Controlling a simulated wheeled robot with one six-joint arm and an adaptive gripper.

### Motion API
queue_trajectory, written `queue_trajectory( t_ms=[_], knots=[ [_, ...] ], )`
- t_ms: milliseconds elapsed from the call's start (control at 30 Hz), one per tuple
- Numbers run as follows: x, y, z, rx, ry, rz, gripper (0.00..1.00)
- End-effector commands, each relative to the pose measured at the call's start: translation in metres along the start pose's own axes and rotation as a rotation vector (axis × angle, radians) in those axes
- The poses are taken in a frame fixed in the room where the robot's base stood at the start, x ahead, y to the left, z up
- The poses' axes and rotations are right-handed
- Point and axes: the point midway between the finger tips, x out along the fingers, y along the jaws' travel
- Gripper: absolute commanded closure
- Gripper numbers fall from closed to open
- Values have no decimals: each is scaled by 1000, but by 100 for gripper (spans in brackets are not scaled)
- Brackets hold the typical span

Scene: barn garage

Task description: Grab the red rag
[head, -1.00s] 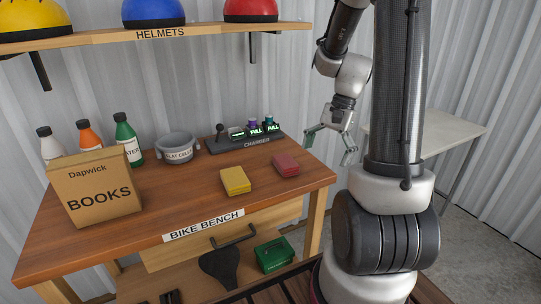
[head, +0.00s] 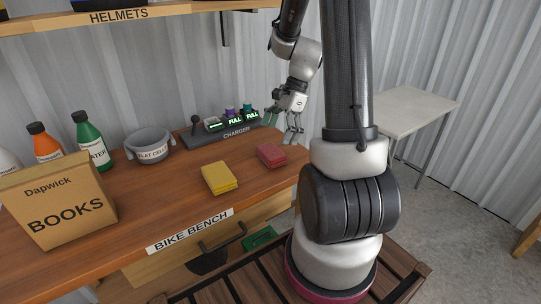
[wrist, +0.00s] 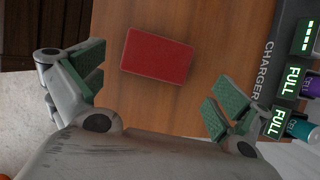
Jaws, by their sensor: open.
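The red rag (head: 271,155) lies folded flat on the wooden bench (head: 130,213), near its right end. In the wrist view the red rag (wrist: 157,55) shows whole, ahead of the fingers and between their lines. My gripper (head: 283,122) hangs at the bench's right end, behind and slightly right of the rag in the head view. In the wrist view my gripper (wrist: 155,92) has its green-padded fingers wide apart with nothing between them. It does not touch the rag.
A folded yellow rag (head: 219,178) lies left of the red one. The charger (head: 226,130) with lit cells stands behind. A pale table (head: 408,110) stands at right.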

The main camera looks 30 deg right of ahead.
Motion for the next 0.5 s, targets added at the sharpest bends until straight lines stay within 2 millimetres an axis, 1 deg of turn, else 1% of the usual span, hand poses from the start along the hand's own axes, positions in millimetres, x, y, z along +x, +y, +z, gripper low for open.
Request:
queue_trajectory(
  t_ms=[200,300,400,500],
  knots=[
    [34,4,2,0,-1,3,0],
    [47,4,2,-1,0,2,0],
    [53,3,2,0,0,0,0],
    [54,3,2,0,1,-1,0]
  ],
)
